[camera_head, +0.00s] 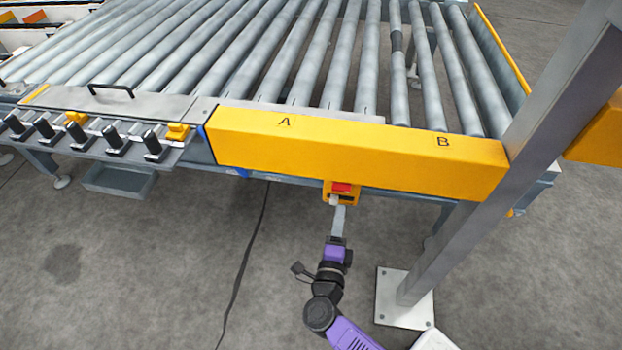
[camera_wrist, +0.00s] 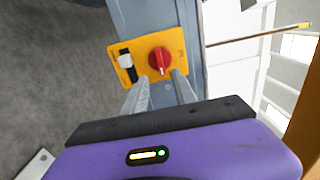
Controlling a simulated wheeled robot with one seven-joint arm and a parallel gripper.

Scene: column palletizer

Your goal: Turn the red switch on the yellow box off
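The small yellow box (camera_head: 352,198) hangs under the front edge of the conveyor, below the long yellow beam. In the wrist view, the yellow box (camera_wrist: 146,52) carries a round red switch (camera_wrist: 160,60) with a raised grip. The red switch also shows at the top of the box in the head view (camera_head: 342,187). My gripper (camera_wrist: 163,78) is open, with its two grey fingers apart and pointing at the box. The fingertips are just below the red switch, one toward each side. I cannot tell whether they touch it. In the head view my gripper (camera_head: 338,210) reaches up from below.
A white-and-black control (camera_wrist: 127,65) sits left of the red switch on the same box. The yellow beam (camera_head: 350,155), marked A and B, runs above it. A grey post (camera_head: 490,180) stands to the right. A black cable (camera_head: 242,265) lies on the floor.

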